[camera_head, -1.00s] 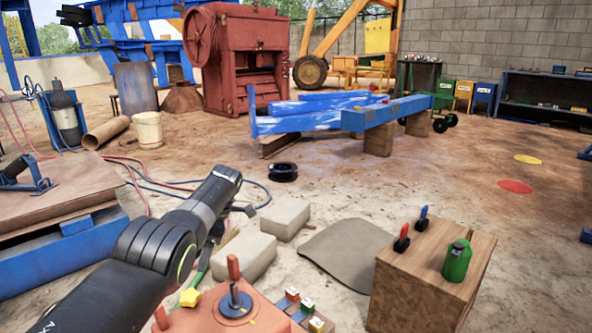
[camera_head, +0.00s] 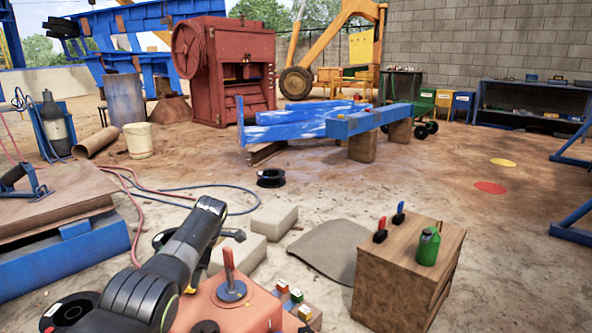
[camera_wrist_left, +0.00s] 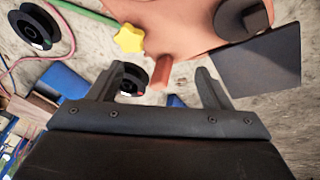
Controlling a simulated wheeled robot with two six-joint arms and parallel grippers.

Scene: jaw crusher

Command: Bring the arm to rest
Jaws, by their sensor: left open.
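My left arm (camera_head: 150,285) comes in from the lower left and reaches over the left side of an orange control console (camera_head: 255,312) with a red-tipped lever (camera_head: 229,262). In the left wrist view my left gripper (camera_wrist_left: 163,82) is open, its two dark fingers apart with nothing held between them. A yellow star-shaped knob (camera_wrist_left: 129,38) and a red handle (camera_wrist_left: 161,72) show beyond the fingers, near the console's edge. In the head view the arm hides part of the console and the star knob. My right gripper is not in view.
A wooden box (camera_head: 395,285) with small levers and a green bottle (camera_head: 428,246) stands right of the console. Grey blocks (camera_head: 272,219), a black reel (camera_head: 270,178) and hoses lie on the ground ahead. A blue-framed bench (camera_head: 60,270) stands left. Open ground lies to the right.

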